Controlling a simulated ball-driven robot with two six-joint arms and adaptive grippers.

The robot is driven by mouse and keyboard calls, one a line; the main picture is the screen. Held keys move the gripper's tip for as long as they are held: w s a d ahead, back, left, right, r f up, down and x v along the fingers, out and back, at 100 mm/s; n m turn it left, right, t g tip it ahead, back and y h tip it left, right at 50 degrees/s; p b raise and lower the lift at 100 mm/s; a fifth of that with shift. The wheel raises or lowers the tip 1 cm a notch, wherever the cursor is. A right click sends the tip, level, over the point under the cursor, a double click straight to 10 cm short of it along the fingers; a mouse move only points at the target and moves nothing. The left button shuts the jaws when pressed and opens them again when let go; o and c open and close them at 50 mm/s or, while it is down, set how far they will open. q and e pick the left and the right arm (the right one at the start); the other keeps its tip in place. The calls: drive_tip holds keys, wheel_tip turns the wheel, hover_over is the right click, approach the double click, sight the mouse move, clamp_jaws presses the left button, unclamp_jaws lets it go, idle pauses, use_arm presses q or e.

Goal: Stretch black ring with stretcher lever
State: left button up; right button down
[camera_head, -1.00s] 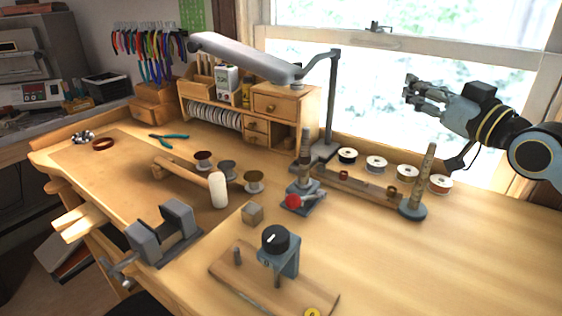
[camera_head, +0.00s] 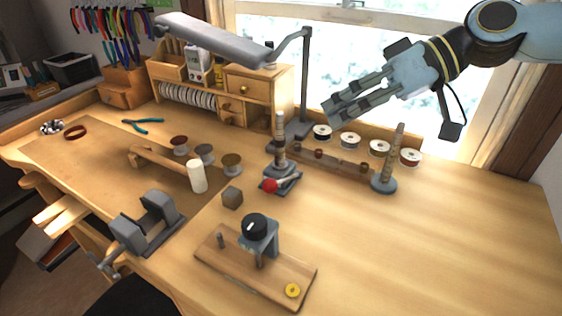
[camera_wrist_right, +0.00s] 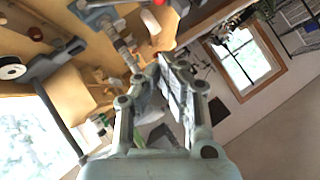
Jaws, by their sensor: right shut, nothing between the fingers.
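The ring stretcher (camera_head: 280,150) stands mid-bench, an upright stepped post on a grey base. Its lever ends in a red ball knob (camera_head: 269,185) low at the front left of the base. The red knob also shows at the top of the right wrist view (camera_wrist_right: 158,2). I cannot make out a black ring on the post. My right gripper (camera_head: 335,112) is shut and empty, in the air above and to the right of the stretcher, apart from it. My left gripper is not in view.
A wooden rack (camera_head: 345,164) and a tapered post on a round base (camera_head: 384,184) stand right of the stretcher. Wire spools (camera_head: 350,139) lie behind. A lamp pole (camera_head: 304,80) rises close by. A small block (camera_head: 232,197) and a bending jig (camera_head: 258,238) stand in front. The right bench is clear.

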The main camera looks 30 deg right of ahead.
drive_tip(key=f+b, duration=0.1)
drive_tip(key=b, duration=0.1)
hover_over(284, 180)
wheel_tip(284, 180, down, 6)
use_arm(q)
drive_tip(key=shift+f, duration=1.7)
use_arm(e)
drive_tip(key=shift+s+a+f, duration=0.45)
drive_tip(key=shift+s+f, duration=0.15)
drive_tip(key=shift+f, duration=0.1)
